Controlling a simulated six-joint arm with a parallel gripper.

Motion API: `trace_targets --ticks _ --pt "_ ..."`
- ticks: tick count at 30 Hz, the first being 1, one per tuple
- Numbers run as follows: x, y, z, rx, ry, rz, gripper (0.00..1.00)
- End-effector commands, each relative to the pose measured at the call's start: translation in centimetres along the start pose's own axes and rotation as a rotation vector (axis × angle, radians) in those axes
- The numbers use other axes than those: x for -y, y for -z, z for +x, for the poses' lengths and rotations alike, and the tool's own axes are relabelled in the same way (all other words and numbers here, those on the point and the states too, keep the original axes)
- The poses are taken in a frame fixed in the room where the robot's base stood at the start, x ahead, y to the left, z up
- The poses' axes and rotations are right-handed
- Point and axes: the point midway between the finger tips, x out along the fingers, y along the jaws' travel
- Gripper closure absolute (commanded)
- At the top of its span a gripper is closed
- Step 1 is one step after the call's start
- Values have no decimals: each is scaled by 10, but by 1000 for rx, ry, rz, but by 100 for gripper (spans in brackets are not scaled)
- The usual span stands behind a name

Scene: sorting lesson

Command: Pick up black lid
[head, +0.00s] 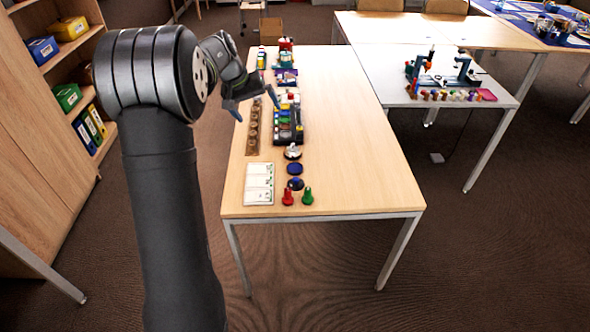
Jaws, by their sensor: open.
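My gripper (257,106) hangs above the left side of the wooden table, with its two fingers spread apart and nothing between them. Toward the table's near end, below and right of the gripper, stands a small black-and-white round item (293,152). In front of it lies a dark blue disc (294,169), then a dark round piece with a blue knob (296,184). Which of these is the black lid I cannot tell at this size. My gripper is apart from all of them.
A red piece (287,198) and a green piece (308,196) stand near the front edge. A white card board (259,184), a brown strip with round hollows (253,128) and a dark tray of coloured pieces (288,124) lie leftward. The table's right half (360,150) is clear.

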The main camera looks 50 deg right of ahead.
Motion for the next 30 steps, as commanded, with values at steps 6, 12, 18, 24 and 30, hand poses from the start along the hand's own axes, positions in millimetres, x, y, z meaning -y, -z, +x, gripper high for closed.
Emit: trace_targets --ticks 6,12,18,24,30 --pt "0 0 0 0 0 0 41" --pt "0 0 0 0 0 0 41" --pt "-10 -17 30 -4 82 -12 41" --pt "-36 -66 97 -83 274 15 41" --pt "-62 -102 132 -174 333 87 41"
